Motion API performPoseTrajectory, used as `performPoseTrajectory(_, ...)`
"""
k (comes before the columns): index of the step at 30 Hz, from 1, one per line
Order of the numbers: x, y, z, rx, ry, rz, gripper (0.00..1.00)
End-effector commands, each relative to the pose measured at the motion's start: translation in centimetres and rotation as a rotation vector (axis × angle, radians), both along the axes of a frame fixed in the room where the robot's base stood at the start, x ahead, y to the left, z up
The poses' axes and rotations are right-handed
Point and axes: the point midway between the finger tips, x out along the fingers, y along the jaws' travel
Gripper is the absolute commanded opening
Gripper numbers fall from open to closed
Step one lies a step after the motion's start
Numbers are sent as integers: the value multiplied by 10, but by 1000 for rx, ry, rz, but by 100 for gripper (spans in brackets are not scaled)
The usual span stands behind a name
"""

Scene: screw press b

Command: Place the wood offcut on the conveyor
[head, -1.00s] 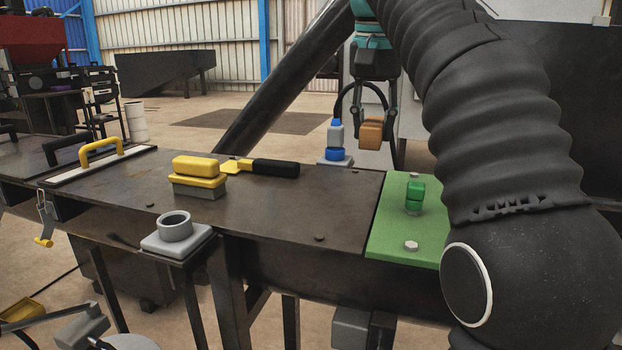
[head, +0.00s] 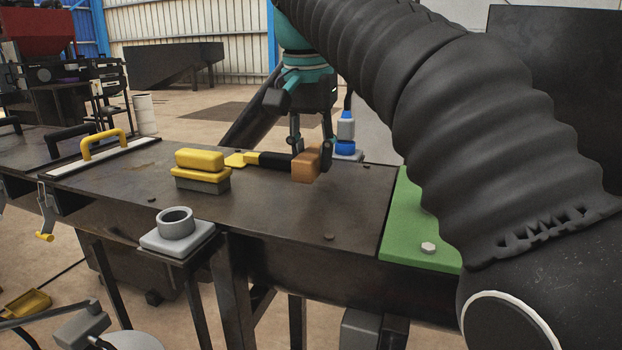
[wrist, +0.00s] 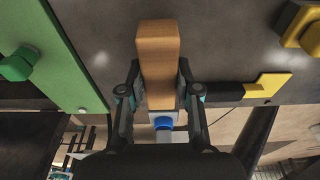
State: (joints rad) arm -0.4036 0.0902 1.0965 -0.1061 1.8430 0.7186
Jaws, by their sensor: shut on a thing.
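The wood offcut (head: 306,166) is a small orange-brown block. My gripper (head: 312,152) is shut on it and holds it over the dark metal table (head: 270,212), in front of the black handle of a yellow scraper. In the wrist view the offcut (wrist: 158,62) stands out long between the two fingers of my gripper (wrist: 156,92). I cannot tell how far it is above the table. I cannot make out for certain which surface is the conveyor.
A yellow brush-like block (head: 202,170) and the scraper (head: 262,160) lie left of the offcut. A blue-and-grey bottle-like thing (head: 346,130) is behind it. A green plate (head: 412,228) is at the right, partly hidden by my arm. The front middle of the table is clear.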

Motion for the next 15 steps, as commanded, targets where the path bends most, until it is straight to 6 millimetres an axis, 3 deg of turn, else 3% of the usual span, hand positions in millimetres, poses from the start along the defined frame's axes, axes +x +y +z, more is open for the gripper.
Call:
performPoseTrajectory(9,-1,1,-37,-1,1,1,0)
performPoseTrajectory(15,0,1,-40,0,-1,1,0)
